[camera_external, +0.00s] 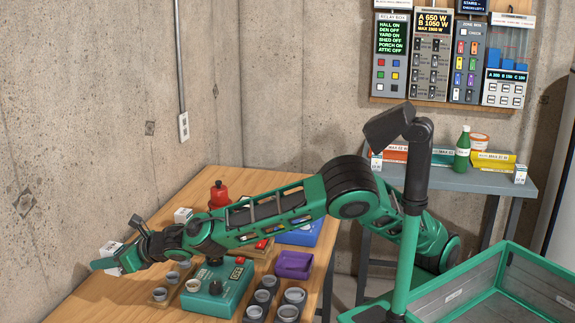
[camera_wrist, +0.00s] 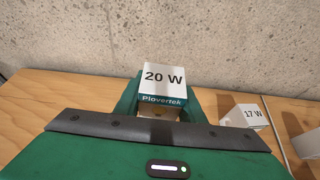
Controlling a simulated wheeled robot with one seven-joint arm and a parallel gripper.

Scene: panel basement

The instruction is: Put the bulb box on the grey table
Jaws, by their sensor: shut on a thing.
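A small white bulb box marked "20 W" with a teal "Plovertek" band (camera_wrist: 163,78) sits between the green fingers of my gripper (camera_wrist: 162,98). In the external view my gripper (camera_external: 113,259) is at the far left of the wooden table, shut on the white box (camera_external: 110,247), partly hidden by the fingers. I cannot tell whether the box touches the wood. The grey table (camera_external: 462,178) stands at the back right against the wall, far from my gripper.
The wooden table (camera_external: 105,300) holds a second white box marked "17 W" (camera_wrist: 245,117), a teal device (camera_external: 218,291), a purple tray (camera_external: 294,264) and several cups. The grey table bears coloured cartons, a green bottle (camera_external: 463,150) and small white boxes (camera_external: 520,174).

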